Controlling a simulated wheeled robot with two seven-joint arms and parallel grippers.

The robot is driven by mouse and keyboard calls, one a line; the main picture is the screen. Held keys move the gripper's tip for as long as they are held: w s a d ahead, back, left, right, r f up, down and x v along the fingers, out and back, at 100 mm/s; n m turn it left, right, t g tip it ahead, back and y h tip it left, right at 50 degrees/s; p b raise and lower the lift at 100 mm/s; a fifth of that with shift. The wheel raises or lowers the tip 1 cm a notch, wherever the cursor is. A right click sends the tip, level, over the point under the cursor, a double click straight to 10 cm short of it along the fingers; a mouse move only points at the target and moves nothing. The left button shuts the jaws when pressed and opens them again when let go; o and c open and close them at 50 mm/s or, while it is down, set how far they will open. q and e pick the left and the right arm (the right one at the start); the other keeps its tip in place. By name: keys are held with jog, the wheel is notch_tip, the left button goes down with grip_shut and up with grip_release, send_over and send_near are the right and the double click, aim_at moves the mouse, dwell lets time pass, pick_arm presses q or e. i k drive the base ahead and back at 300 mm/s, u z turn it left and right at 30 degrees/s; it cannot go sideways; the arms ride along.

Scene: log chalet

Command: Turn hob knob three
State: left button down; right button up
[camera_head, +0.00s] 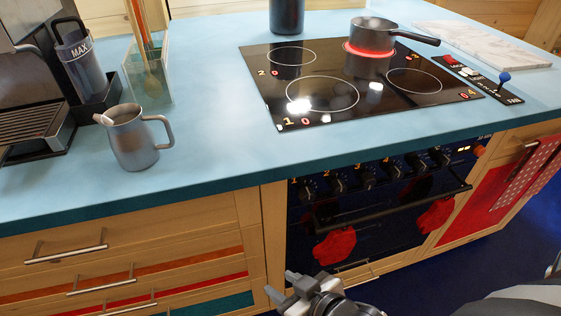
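The row of dark hob knobs runs along the top of the black oven front, with small orange numbers beside them. The third knob from the left (367,177) appears to be knob three; its number is too small to read surely. My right gripper (281,283) is at the bottom middle, low in front of the oven and left of the knobs. Its two fingertips show apart with nothing between them. My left gripper is out of view.
A dark saucepan (373,35) stands on the glowing red rear zone. The oven handle bar (390,211) crosses below the knobs, with red mitts (335,246) hanging there. A metal jug (133,138) stands on the blue counter (215,130). Drawer handles stick out at left.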

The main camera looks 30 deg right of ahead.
aim_at(367, 180)
jog(key=u, duration=0.25)
jog(key=k, duration=1.55)
jog(key=z, duration=1.1)
jog(key=i, duration=1.65)
jog(key=u, duration=0.05)
